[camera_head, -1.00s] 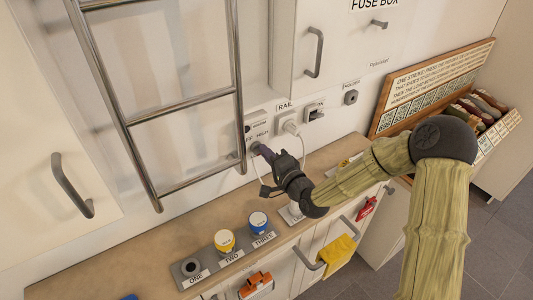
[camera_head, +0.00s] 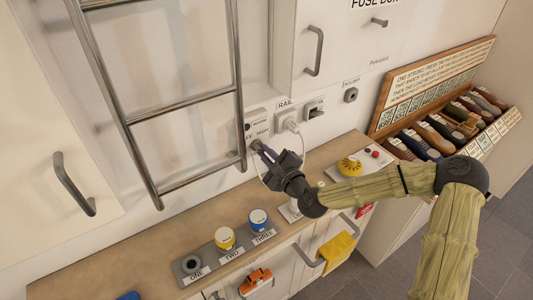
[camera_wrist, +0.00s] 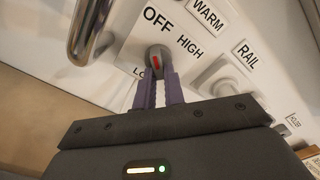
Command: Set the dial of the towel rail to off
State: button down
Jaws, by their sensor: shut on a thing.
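I cannot tell surely which label the red mark points to. My gripper (camera_head: 261,149) is at the plate, its purple fingers (camera_wrist: 158,90) shut on the dial. The fingers hide the knob's lower part.
Close right of the dial are a white plug in a RAIL socket (camera_head: 289,124) with a hanging cord, and a switch (camera_head: 315,109). A chrome tube of the rail (camera_wrist: 88,30) is close left. The wooden counter (camera_head: 135,245) below holds yellow and blue knobs.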

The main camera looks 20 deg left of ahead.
jog(key=shift+f+m, duration=0.15)
jog(key=shift+m, duration=0.45)
jog(key=c, duration=1.5)
grip_release()
jog(key=shift+s+d, duration=0.1)
jog(key=p+v, duration=0.9)
jog(key=v, duration=0.8)
jog(key=shift+s, duration=0.15)
